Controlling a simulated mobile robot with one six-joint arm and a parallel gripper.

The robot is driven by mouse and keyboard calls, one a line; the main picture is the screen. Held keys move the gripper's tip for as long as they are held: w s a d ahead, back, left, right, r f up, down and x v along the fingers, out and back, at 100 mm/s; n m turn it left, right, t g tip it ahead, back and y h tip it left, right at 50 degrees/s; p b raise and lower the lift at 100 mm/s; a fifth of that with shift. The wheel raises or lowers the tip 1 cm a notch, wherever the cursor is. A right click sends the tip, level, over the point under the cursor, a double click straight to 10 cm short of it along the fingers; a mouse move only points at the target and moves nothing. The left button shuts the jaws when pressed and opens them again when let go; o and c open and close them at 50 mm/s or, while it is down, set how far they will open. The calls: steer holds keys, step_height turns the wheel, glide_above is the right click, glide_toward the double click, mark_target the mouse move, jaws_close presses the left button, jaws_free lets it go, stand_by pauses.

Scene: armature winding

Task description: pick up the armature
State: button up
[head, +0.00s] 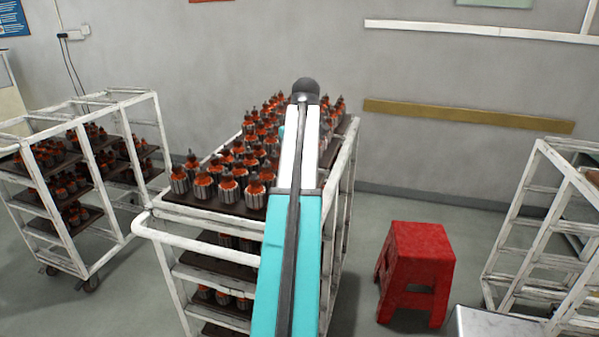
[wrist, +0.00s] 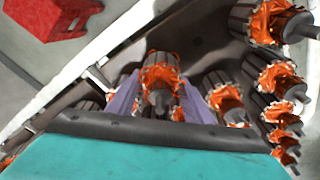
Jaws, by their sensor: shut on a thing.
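Armatures with grey slotted cores, orange windings and dark shafts stand in rows on the top tray (head: 222,207) of the middle trolley in the head view. In the wrist view one armature (wrist: 160,70) is between the two purple fingers of my gripper (wrist: 159,94). The gripper is shut on it. Neighbouring armatures (wrist: 228,95) stand close on the right of the fingers. In the head view my teal and white arm reaches over the tray and hides the gripper and the held armature. Whether the armature is clear of the tray I cannot tell.
Another loaded trolley (head: 85,165) stands at the left. A red stool (head: 418,265) is on the floor to the right, also seen in the wrist view (wrist: 55,15). A white rack (head: 520,230) stands far right.

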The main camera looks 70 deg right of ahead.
steer(key=shift+r, duration=0.15)
steer(key=shift+d+r+b, duration=0.1)
steer(key=shift+r+b, duration=1)
steer(key=shift+r, duration=0.4)
steer(key=s+a+r+p, duration=0.1)
steer(key=s+a, duration=0.2)
steer(key=s, duration=0.4)
steer(key=s+a+p, duration=0.1)
steer(key=s+a, duration=0.3)
steer(key=s, duration=0.3)
steer(key=shift+s+a+r, duration=0.15)
steer(key=shift+a+r, duration=0.1)
steer(key=shift+r, duration=0.15)
steer(key=shift+f, duration=0.15)
